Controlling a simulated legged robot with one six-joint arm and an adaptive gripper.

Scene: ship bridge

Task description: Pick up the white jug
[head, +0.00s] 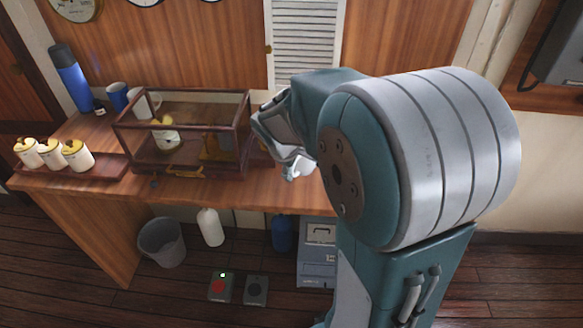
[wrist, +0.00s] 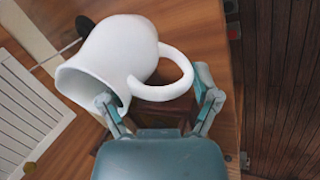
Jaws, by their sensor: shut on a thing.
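The white jug (wrist: 117,52) fills the upper left of the wrist view, its mouth toward the lower left and its looped handle toward the right. My gripper (wrist: 153,95) is shut on it: one finger sits at the jug's mouth, the other against the outer side of the handle. In the head view my arm hides most of the jug, and a small white part (head: 297,168) shows below my wrist, over the right part of the wooden counter (head: 250,193). I cannot tell whether the jug touches the counter.
A wood-framed glass case (head: 180,96) stands just left of my wrist. Farther left are yellow-lidded white canisters (head: 77,155) on a tray, a blue flask (head: 71,78) and mugs (head: 118,96). A bin (head: 162,243) and bottles (head: 211,227) stand below the counter.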

